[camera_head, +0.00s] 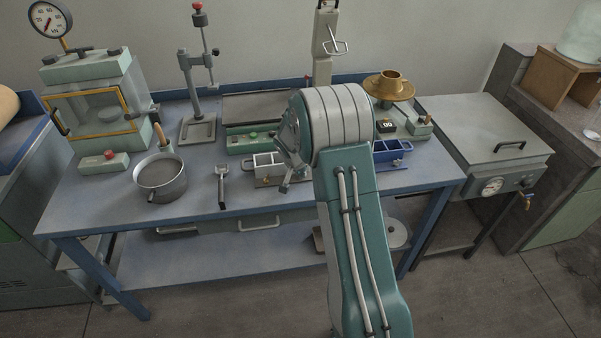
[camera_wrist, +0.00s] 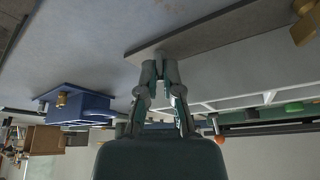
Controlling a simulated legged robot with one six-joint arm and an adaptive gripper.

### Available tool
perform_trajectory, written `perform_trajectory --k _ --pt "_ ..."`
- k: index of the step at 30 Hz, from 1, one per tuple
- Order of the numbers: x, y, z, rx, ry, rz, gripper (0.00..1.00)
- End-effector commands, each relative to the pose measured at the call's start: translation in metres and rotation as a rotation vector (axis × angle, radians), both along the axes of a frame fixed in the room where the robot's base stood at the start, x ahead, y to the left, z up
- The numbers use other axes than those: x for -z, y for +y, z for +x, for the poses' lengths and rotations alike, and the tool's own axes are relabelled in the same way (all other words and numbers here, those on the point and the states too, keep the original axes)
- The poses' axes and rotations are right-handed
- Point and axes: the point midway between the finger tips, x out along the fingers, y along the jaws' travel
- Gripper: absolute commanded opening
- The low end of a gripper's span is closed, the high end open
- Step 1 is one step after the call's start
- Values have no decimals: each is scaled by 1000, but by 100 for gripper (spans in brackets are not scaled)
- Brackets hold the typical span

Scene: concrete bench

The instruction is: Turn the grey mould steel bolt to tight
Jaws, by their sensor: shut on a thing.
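The grey mould (camera_head: 264,162) sits on the bench in the head view, left of my arm and partly behind my gripper (camera_head: 283,187). Its pale walls (camera_wrist: 225,104) also show behind the fingers in the wrist view. In the wrist view my gripper (camera_wrist: 166,66) has its two fingers closed together at the tips, above a flat grey base plate (camera_wrist: 215,36). The fingers are shut on the steel bolt, which they hide. I cannot tell how far the bolt is turned.
A blue mould (camera_head: 391,151) with a brass bolt (camera_wrist: 62,99) stands to the right of my arm in the head view. The front bench strip between the tool and the grey mould is clear.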

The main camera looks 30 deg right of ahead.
Motion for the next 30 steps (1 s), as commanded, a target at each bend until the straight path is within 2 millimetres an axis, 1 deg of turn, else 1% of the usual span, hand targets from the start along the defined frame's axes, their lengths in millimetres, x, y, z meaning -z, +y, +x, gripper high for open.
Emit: perform_trajectory --k 2,3,4,14,17,20,30 --pt "0 0 0 0 -1 0 0" --pt "0 0 0 0 -1 1 17" --pt "0 0 0 0 -1 1 22" --pt "-1 0 0 0 -1 1 22" --pt "-7 2 -1 -1 -3 0 22" --pt "-21 6 -5 -1 -4 0 22" --pt "-85 26 -23 -1 -3 0 22"
